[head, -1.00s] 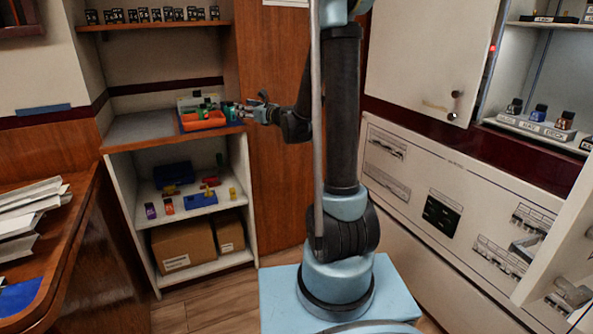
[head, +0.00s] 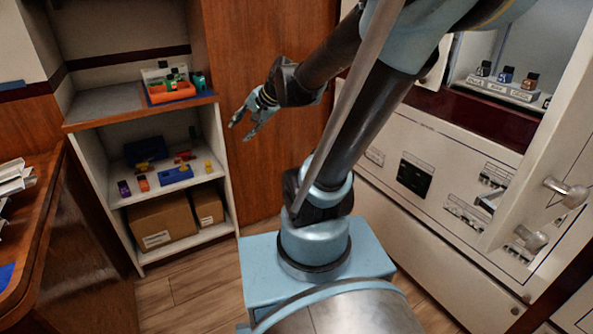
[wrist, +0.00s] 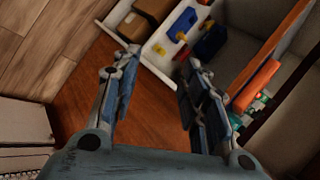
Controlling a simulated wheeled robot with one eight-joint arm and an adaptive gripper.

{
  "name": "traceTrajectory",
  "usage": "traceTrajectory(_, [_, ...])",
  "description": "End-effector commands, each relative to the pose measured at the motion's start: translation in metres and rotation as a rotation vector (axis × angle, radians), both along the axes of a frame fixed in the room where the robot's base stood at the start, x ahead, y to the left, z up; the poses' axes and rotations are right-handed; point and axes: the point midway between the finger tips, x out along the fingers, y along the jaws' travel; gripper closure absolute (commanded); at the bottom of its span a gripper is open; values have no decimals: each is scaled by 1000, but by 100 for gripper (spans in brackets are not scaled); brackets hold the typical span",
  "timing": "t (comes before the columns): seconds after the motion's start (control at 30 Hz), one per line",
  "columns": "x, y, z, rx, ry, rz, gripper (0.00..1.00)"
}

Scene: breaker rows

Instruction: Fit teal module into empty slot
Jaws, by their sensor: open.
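A teal-green module (head: 198,81) stands at the right end of the blue mat on the shelf unit's counter, beside an orange tray (head: 172,90). My gripper (head: 240,131) is open and empty, apart from the module, in front of the brown wood panel to the right of the shelf unit. In the wrist view the open jaws (wrist: 160,65) have nothing between them, and the orange tray (wrist: 256,86) shows at the right with small teal-green pieces by it. Breaker rows (head: 466,213) show small on the white panel at right; I cannot tell which slot is empty.
Lower shelves hold a blue bin (head: 144,152), several small coloured blocks and cardboard boxes (head: 163,221). A wooden desk (head: 75,245) is at left. An open white door (head: 545,150) with a handle stands at right. Wood floor shows between desk and my base.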

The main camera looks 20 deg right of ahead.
Motion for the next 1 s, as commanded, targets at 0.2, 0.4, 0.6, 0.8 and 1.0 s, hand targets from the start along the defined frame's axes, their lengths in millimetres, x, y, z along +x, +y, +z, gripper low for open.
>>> traceTrajectory(0.2, [-68, -46, -36, -310, 5, 214, 59])
traceTrajectory(0.4, [-124, -92, -64, -560, 49, 410, 59])
traceTrajectory(0.6, [-157, -124, -78, -705, 98, 539, 59])
traceTrajectory(0.8, [-166, -133, -81, -740, 113, 574, 68])
traceTrajectory(1.0, [-147, -114, -74, -702, 40, 623, 68])
